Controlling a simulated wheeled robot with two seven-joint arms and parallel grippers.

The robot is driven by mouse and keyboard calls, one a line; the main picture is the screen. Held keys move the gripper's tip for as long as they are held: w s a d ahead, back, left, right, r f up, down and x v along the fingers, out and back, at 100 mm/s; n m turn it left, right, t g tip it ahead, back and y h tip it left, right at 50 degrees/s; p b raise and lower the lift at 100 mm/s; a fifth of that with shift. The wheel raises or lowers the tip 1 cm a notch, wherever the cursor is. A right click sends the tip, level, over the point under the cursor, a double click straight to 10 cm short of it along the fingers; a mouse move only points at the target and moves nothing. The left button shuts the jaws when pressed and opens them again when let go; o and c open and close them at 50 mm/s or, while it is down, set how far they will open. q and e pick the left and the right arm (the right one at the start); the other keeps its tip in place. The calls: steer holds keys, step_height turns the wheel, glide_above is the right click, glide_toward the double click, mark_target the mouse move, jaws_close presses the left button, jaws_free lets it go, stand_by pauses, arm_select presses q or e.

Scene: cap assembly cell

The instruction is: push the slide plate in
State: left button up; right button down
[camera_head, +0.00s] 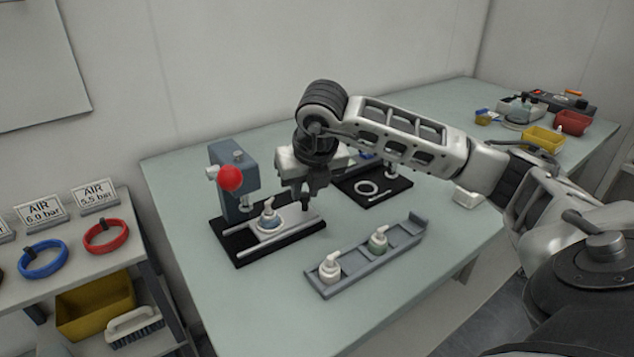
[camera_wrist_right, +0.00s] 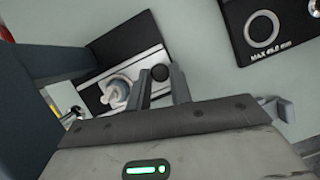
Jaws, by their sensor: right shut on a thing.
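The slide plate (camera_head: 290,229) is a light metal plate on the black base of a small press (camera_head: 234,160) with a red ball handle. It also shows in the wrist view (camera_wrist_right: 146,66). A white pump cap with a blue-grey collar (camera_head: 268,218) stands on the plate, in front of the press column. A black knob (camera_wrist_right: 160,73) rises at the plate's near right end. My right gripper (camera_head: 304,199) points down over that end, its fingers on either side of the knob and shut on it. My left gripper is not in view.
A grey rack (camera_head: 350,276) with two pump caps stands in front, right of the press. A black gauge board (camera_head: 380,192) with a ring lies behind my right gripper. Yellow and red bins (camera_head: 572,122) sit at the far right. Table between rack and front edge is clear.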

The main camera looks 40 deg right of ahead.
steer(key=c, duration=1.3)
jaws_free()
steer(key=shift+d, duration=0.1)
steer(key=shift+o, duration=0.2)
steer(key=shift+r, duration=0.1)
steer(key=p+v, duration=0.1)
steer(key=v, duration=1.4)
steer(key=shift+s+r, duration=0.2)
steer(key=shift+r, duration=0.15)
